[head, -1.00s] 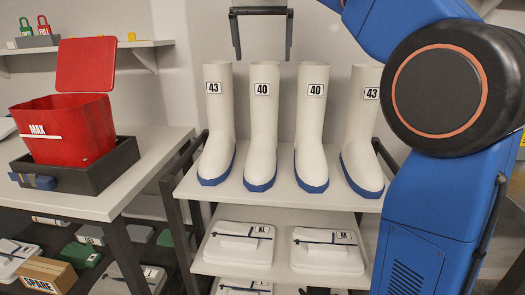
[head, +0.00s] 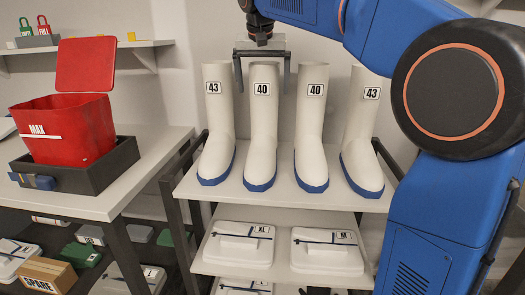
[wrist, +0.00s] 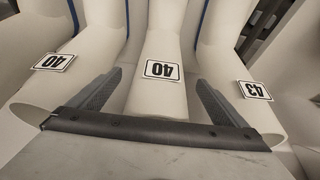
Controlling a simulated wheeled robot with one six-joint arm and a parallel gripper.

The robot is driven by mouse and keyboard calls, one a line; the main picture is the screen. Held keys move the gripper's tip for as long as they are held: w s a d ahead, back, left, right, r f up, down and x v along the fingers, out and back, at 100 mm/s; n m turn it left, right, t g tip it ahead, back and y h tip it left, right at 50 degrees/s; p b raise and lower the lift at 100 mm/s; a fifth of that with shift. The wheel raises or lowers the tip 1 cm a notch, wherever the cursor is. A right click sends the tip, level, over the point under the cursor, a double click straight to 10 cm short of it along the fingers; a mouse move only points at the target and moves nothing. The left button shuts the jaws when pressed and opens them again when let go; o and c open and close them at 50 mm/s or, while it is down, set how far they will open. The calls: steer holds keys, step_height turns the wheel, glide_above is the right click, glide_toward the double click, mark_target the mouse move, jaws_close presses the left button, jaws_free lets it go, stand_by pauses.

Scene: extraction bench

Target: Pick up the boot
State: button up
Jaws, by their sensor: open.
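Several white rubber boots with blue soles stand upright in a row on the rack's top shelf. From left to right they are a 43 boot (head: 218,120), a 40 boot (head: 262,125), another 40 boot (head: 311,125) and another 43 boot (head: 362,130). My gripper (head: 263,91) is open at the top of the left 40 boot, one finger on each side of its shaft. In the wrist view the same 40 boot (wrist: 161,45) lies between the open fingers of my gripper (wrist: 160,75), with gaps on both sides. Neither finger visibly grips it.
The neighbouring boots stand close on both sides of the fingers. White cases (head: 240,245) marked XL and M lie on the shelf below. A red open bin (head: 75,135) sits in a dark tray (head: 105,172) on the left table.

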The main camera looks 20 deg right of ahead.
steer(key=c, duration=2.2)
steer(key=shift+r, duration=0.15)
